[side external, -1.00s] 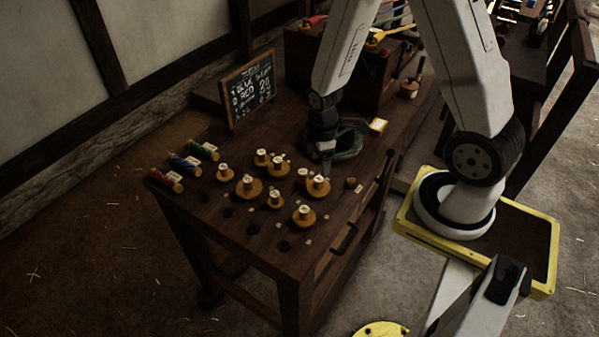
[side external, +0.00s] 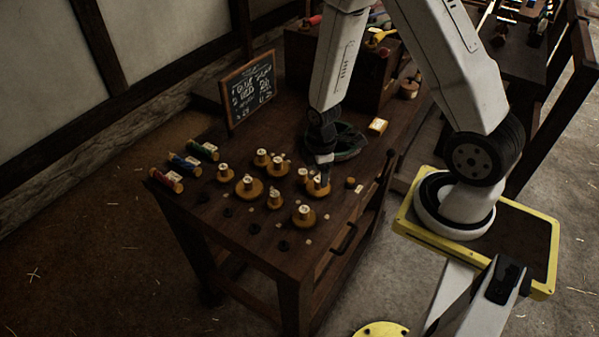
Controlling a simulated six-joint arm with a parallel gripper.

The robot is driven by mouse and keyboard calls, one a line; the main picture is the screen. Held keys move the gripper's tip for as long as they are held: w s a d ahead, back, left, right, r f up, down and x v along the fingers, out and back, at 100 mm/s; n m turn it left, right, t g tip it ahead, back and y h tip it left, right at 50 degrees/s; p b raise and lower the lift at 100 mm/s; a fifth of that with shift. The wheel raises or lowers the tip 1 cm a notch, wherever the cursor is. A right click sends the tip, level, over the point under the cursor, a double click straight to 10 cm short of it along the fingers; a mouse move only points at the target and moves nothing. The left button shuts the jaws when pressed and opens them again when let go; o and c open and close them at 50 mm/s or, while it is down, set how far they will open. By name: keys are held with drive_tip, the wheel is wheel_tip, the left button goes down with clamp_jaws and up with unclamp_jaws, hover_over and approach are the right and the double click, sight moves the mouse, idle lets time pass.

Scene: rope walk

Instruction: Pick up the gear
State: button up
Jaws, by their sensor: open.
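Several orange-yellow round gear-like pieces with raised hubs and pale tops stand on the dark wooden table (side external: 262,262).
A chalkboard (side external: 248,90) stands at the back left. Coloured rolls (side external: 184,164) lie at the left edge. Small dark rings (side external: 282,246) lie along the front. A pale yellow block (side external: 378,126) is at the right.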

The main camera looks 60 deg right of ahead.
sight(318, 184)
drive_tip(key=shift+f, duration=1.7)
clamp_jaws()
